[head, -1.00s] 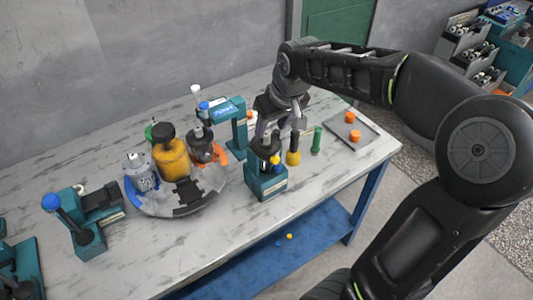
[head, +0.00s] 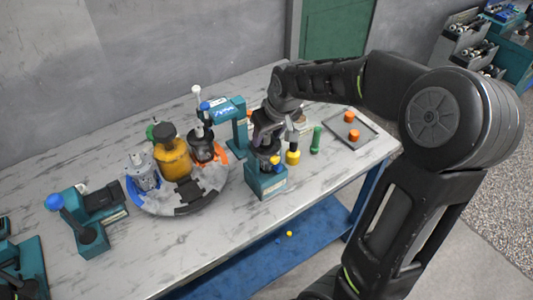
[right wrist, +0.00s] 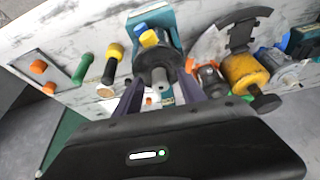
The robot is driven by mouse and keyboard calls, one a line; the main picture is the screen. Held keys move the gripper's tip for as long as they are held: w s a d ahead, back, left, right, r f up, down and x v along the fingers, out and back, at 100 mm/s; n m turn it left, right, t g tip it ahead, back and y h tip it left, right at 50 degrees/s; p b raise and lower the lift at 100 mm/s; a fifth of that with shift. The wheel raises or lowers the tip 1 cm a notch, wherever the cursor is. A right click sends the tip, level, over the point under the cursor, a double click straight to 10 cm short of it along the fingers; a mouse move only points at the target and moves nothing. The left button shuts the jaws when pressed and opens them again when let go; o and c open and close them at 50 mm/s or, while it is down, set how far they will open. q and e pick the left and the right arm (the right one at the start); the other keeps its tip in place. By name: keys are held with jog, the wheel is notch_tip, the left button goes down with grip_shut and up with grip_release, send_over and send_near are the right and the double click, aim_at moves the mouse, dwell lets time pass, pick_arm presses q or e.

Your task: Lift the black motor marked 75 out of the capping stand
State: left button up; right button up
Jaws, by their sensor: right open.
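The black motor (head: 262,157) sits upright in the teal capping stand (head: 266,184) near the table's front edge. I cannot read its marking. My right gripper (head: 265,140) is right over the motor and hides its upper part in the head view. In the right wrist view, the open fingers (right wrist: 160,78) stand on either side of the black motor (right wrist: 154,58), with its pale shaft end between them. I cannot tell whether the fingers touch it. The teal stand (right wrist: 163,18) shows beyond it, with blue and yellow parts beside the motor. My left gripper is not in view.
A round carousel (head: 213,178) with several motors, one yellow (head: 172,158), stands left of the stand. A teal press (head: 233,125) is close behind. A yellow-and-black tool (head: 293,156), a green one (head: 316,141) and a tray (head: 367,131) with orange caps stand right.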

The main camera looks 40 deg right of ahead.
jog(key=shift+c, duration=0.5)
grip_shut()
dwell(0.8)
jog(key=shift+w+r, duration=0.1)
jog(key=shift+r, duration=0.05)
